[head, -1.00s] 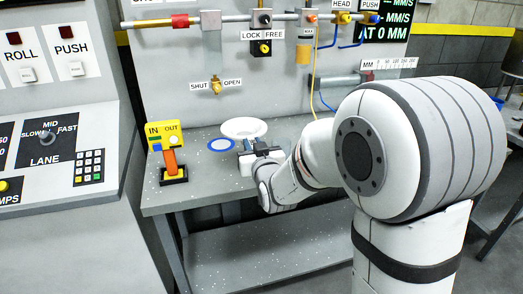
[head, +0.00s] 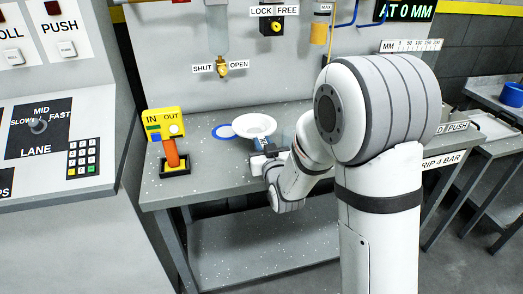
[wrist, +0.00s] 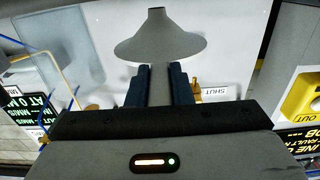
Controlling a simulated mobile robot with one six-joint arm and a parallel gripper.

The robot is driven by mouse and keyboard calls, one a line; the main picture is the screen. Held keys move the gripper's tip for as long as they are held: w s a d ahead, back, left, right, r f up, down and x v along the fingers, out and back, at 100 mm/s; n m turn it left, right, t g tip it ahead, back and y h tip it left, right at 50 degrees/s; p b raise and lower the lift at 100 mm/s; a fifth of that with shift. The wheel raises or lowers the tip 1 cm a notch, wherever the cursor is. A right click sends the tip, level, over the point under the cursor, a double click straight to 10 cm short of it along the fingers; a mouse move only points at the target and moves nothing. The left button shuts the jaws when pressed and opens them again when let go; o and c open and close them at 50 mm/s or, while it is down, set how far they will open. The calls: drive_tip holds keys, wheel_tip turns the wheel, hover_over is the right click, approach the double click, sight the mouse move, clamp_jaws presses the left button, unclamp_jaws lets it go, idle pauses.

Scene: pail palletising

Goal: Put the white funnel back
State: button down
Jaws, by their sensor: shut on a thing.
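The white funnel (head: 262,124) shows near the workbench's left part in the head view, wide mouth up. My gripper (head: 267,148) reaches it from the front right. In the wrist view, the funnel (wrist: 160,40) is beyond the fingertips, its cone and spout clear against the panel. My gripper's two dark fingers (wrist: 159,88) are shut on a pale handle of the funnel. A blue ring (head: 219,132) lies flat on the bench just left of the funnel, its right side partly covered in the view. The funnel's height above the bench is hard to tell.
A brass SHUT/OPEN valve (head: 222,69) is on the panel behind. The speckled bench (head: 215,178) is clear in front of the ring.

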drive_tip(key=shift+f, duration=0.95)
drive_tip(key=shift+f+b, duration=0.2)
drive_tip(key=shift+b, duration=0.1)
drive_tip(key=c, duration=1.3)
unclamp_jaws()
drive_tip(key=shift+r, duration=0.1)
drive_tip(key=shift+r, duration=0.1)
